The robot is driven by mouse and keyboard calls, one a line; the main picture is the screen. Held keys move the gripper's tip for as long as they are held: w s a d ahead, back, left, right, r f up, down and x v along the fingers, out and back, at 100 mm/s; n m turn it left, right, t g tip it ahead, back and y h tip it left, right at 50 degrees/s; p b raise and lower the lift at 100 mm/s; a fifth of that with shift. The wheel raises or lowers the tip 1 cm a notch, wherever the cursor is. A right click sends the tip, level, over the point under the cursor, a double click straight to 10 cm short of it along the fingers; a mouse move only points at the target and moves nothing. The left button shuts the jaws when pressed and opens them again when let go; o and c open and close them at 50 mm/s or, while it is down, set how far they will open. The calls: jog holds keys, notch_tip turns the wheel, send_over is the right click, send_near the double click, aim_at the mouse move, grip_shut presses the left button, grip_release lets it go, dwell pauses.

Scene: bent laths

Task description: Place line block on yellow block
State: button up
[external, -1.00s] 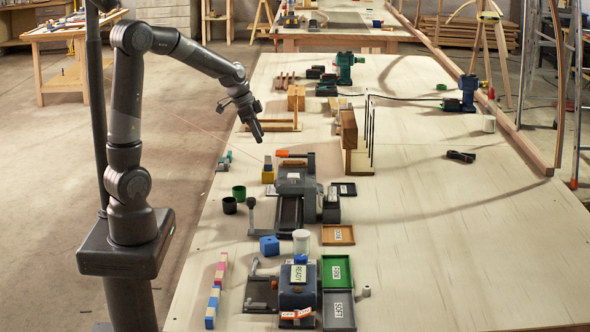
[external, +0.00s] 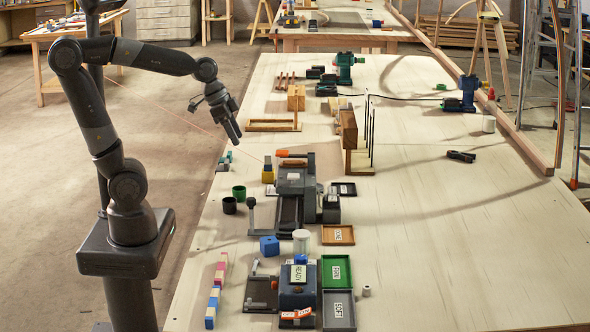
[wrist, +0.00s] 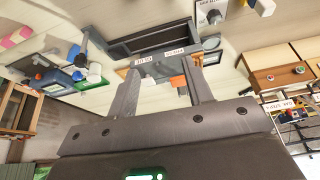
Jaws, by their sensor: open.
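A yellow block (external: 267,178) stands on the bench, left of the grey vice-like machine. A small dark block (external: 267,162) shows directly above it in the external view and looks stacked on it, though it could stand just behind. I cannot tell which piece is the line block. My gripper (external: 236,137) hangs in the air over the bench's left edge, apart from and up-left of the yellow block. Its two fingers, also seen in the wrist view (wrist: 166,84), stand apart with nothing held between them.
Small teal and grey blocks (external: 224,162) lie at the bench's left edge. The grey machine (external: 294,184) has an orange handle. Dark green cups (external: 239,192), a blue block (external: 269,246) and labelled trays (external: 338,271) stand nearer. The bench's right side is mostly clear.

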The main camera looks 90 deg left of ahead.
jog(key=s+d, duration=0.7)
jog(key=d, duration=0.1)
jog(key=shift+s+t, duration=0.25)
jog(key=shift+t, duration=0.15)
jog(key=shift+d, duration=0.1)
dwell(0.6)
